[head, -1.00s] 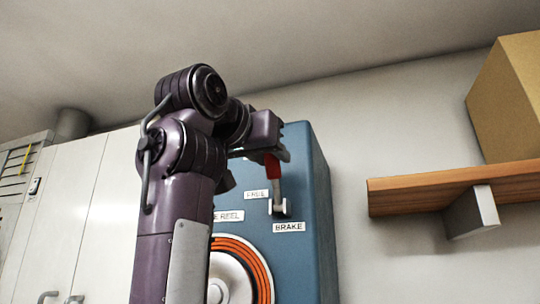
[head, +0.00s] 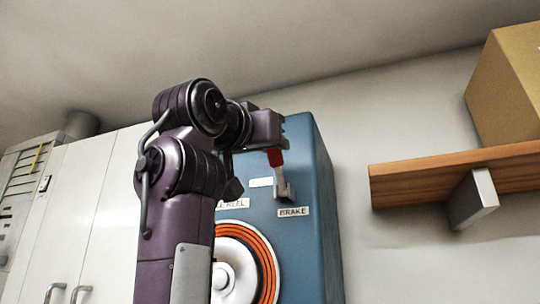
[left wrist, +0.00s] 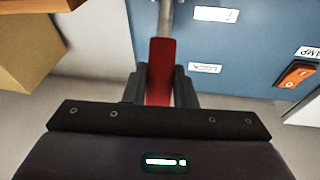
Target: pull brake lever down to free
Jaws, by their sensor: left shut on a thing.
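The brake lever has a red grip (head: 275,157) and a grey shaft (head: 280,176) that runs down to a pale bracket (head: 285,192) on the blue reel cabinet (head: 318,220). A "BRAKE" label (head: 293,211) is below the bracket. The lever points up, tilted slightly left. My left gripper (head: 277,146) is at the top of the lever in the head view. In the left wrist view the red grip (left wrist: 160,70) lies between the two dark fingers (left wrist: 159,85), which are shut on it. My right gripper is not in view.
An orange hose reel (head: 262,262) is on the cabinet front, partly behind my left arm. A wooden shelf (head: 420,182) with a cardboard box (head: 510,90) is on the right wall. White cupboards (head: 100,200) stand at left. An orange switch (left wrist: 297,74) shows in the left wrist view.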

